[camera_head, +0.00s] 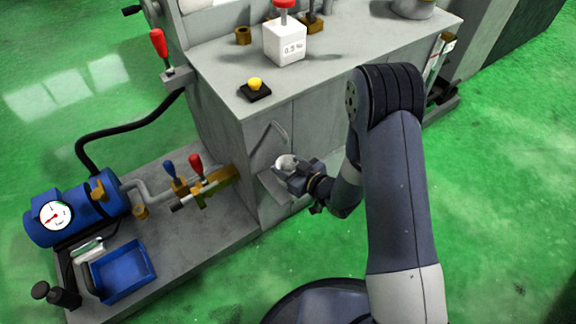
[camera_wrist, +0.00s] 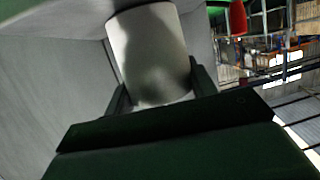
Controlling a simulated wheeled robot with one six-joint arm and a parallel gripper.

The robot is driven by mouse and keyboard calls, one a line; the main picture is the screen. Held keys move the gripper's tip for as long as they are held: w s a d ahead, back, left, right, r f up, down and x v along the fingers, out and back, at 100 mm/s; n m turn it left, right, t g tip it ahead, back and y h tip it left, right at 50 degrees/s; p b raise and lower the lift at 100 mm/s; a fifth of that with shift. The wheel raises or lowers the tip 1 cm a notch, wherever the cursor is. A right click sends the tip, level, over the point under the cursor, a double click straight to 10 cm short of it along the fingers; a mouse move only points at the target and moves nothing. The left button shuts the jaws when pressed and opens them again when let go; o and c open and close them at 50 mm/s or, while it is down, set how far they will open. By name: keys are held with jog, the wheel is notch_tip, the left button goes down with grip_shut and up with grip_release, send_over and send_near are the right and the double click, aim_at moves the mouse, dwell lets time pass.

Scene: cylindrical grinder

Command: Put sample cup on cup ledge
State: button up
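The sample cup (camera_wrist: 150,52) is a pale grey-white cylinder between my gripper's two dark fingers (camera_wrist: 160,95) in the wrist view. My gripper is shut on it. In the head view the cup (camera_head: 286,162) shows as a small whitish round shape at the end of my gripper (camera_head: 290,174). It is at the front of the grey machine cabinet, over or at a small grey ledge (camera_head: 273,190) jutting from the cabinet's face. I cannot tell whether the cup touches the ledge. Part of the ledge is hidden behind my gripper.
A curved grey handle or spout (camera_head: 273,133) is on the cabinet face just above the cup. Red- and blue-handled valves (camera_head: 197,172) and a blue motor with a gauge (camera_head: 78,208) stand to the left. A blue tray (camera_head: 122,272) lies at lower left. Green floor is free at right.

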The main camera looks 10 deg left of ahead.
jog(key=o, duration=0.5)
jog(key=shift+c, duration=0.2)
jog(key=shift+r, duration=0.15)
jog(key=p+v, duration=0.1)
jog(key=v, duration=1.1)
jog(key=shift+p, duration=0.4)
